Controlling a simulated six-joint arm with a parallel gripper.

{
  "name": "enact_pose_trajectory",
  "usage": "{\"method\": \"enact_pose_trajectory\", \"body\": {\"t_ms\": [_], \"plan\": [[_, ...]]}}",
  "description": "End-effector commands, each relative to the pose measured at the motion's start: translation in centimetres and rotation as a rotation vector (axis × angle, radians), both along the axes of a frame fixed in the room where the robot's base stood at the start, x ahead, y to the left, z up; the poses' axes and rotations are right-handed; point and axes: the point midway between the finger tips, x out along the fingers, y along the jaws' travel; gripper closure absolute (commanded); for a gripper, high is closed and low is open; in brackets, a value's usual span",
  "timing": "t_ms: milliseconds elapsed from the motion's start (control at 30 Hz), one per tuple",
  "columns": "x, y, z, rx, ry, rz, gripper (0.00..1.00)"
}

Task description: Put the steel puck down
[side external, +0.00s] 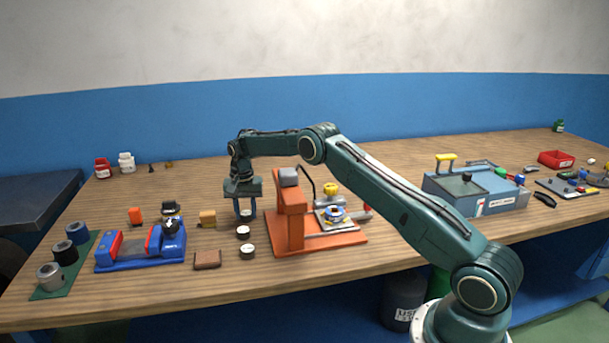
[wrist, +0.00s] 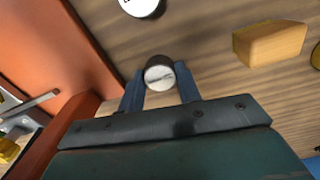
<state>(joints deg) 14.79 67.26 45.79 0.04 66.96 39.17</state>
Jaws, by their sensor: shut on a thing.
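The steel puck (wrist: 159,75), a small dark cylinder with a bright silvery face, is held between the two blue fingers of my gripper (wrist: 160,90) in the wrist view. In the side external view my gripper (side external: 245,210) points down just left of the orange stand, with the puck (side external: 246,214) low between its fingertips. Whether the puck touches the table or hangs just above it I cannot tell. Two similar pucks with pale tops stand on the table in front of it, one close (side external: 243,232) and one nearer the camera (side external: 247,252).
The orange stand (side external: 292,215) rises close on the right. A yellowish block (side external: 208,218), a brown block (side external: 207,259) and a blue-and-red vise-like fixture (side external: 140,250) are to the left. Bare wooden table lies behind my gripper.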

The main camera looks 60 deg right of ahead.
Motion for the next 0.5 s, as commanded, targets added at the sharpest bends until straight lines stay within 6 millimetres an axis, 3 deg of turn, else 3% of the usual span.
{"method": "enact_pose_trajectory", "body": {"t_ms": [267, 300, 400, 500], "plan": [[0.03, 0.0, -0.22, 0.0, -0.001, 0.0, 0.99], [0.0, 0.0, -0.31, 0.0, 0.0, 0.0, 0.64], [0.0, 0.0, -0.29, 0.0, 0.0, 0.0, 0.45], [0.0, 0.0, -0.28, 0.0, 0.0, 0.0, 0.45]]}}
